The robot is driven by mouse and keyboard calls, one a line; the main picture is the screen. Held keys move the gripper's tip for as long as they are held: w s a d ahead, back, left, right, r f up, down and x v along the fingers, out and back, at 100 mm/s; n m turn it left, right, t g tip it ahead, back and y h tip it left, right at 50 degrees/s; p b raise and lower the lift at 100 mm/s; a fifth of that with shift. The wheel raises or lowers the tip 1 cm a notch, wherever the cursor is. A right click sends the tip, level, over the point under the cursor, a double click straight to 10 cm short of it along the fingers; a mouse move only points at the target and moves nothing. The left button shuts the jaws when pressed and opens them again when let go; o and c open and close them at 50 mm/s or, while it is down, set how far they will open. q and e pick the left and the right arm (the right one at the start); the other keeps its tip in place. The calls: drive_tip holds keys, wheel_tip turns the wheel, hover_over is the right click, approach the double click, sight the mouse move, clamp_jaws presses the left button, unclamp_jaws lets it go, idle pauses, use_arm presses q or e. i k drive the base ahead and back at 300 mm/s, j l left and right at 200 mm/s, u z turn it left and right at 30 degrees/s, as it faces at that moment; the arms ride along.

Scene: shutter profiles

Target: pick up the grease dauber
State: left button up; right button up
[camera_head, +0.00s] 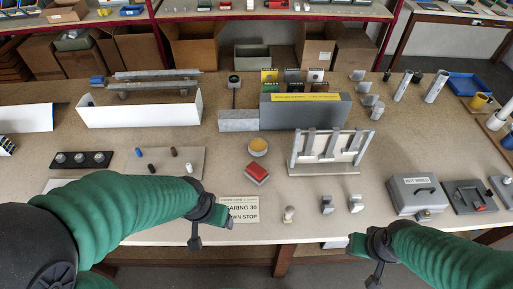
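No object is clearly recognisable as the grease dauber. A small upright beige piece with a rounded top (289,214) stands near the table's front edge and may be it, but it is too small to tell. A round tin with a yellow fill (258,146) stands farther back, with a red and white block (256,173) in front of it. My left gripper (211,228) is at the front edge, left of the beige piece, its dark fingers apart and nothing seen between them. My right gripper (365,260) is at the front edge to the right, fingers apart and empty.
A printed card (239,209) lies beside my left gripper. Two small grey metal pieces (327,205) (355,203) stand right of the beige piece. A white slotted rack (331,150) stands behind them. A grey key box (416,195) is at right.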

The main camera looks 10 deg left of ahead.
sight(290, 209)
drive_tip(key=l+u, duration=0.15)
drive_tip(key=l, duration=0.55)
drive_tip(key=l+u, duration=0.2)
drive_tip(key=l, duration=0.45)
drive_tip(key=l+u, duration=0.15)
drive_tip(key=l, duration=0.55)
drive_tip(key=k+l+u, duration=0.15)
drive_tip(key=l, duration=0.5)
